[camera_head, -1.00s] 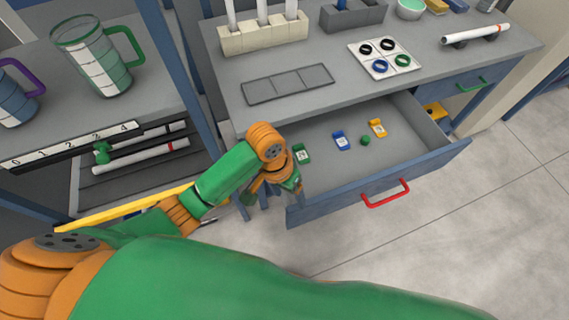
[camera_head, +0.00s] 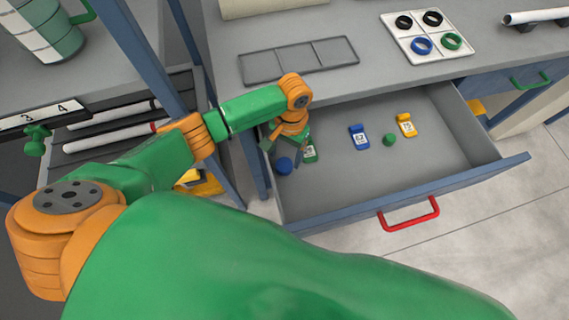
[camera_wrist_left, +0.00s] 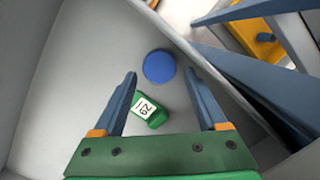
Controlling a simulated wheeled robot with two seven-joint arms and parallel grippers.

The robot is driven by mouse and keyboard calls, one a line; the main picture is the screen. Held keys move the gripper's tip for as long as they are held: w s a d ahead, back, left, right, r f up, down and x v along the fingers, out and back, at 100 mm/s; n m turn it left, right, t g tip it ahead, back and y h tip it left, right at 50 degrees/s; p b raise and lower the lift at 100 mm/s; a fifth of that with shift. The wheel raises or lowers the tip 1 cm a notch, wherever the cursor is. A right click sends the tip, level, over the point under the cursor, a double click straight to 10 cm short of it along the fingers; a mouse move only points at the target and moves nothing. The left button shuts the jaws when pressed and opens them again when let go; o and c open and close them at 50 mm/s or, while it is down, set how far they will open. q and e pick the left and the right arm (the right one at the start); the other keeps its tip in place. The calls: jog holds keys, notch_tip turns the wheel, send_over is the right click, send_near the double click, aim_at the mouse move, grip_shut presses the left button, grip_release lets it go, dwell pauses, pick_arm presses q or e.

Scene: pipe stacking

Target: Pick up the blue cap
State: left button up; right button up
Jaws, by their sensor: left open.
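The blue cap (camera_head: 284,165) is a round blue disc on the drawer floor at its left end. It also shows in the left wrist view (camera_wrist_left: 159,66), just beyond and between the fingertips, close to the drawer wall. My left gripper (camera_head: 279,152) is over the left end of the open drawer. In the left wrist view its two fingers (camera_wrist_left: 160,84) are spread with nothing held between them. A green tag with a white label (camera_wrist_left: 149,110) lies between the fingers in that view, below the cap; its label reads 62. My right gripper is not in view.
The open drawer (camera_head: 440,168) has a red handle (camera_head: 409,213). In it lie a blue tag (camera_head: 359,137), a green cap (camera_head: 389,140) and a yellow tag (camera_head: 405,125). A tray with rings (camera_head: 428,36) and an empty tray (camera_head: 299,60) sit on the bench above.

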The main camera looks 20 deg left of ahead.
aim_at(284, 164)
pick_arm(q)
jog(key=f, duration=0.3)
jog(key=shift+s+f, duration=0.3)
jog(key=shift+s, duration=0.05)
jog(key=c, duration=1.1)
jog(key=shift+r, duration=0.15)
jog(key=r, duration=0.2)
jog(key=d+r+p, duration=0.1)
jog(key=r, duration=0.1)
jog(key=shift+r, duration=0.1)
jog(key=s+d+r, duration=0.2)
jog(key=d+r, duration=0.7)
jog(key=d, duration=0.4)
notch_tip(284, 164, up, 9)
jog(key=p, duration=1.1)
jog(key=shift+a+f, duration=0.1)
jog(key=shift+f, duration=0.1)
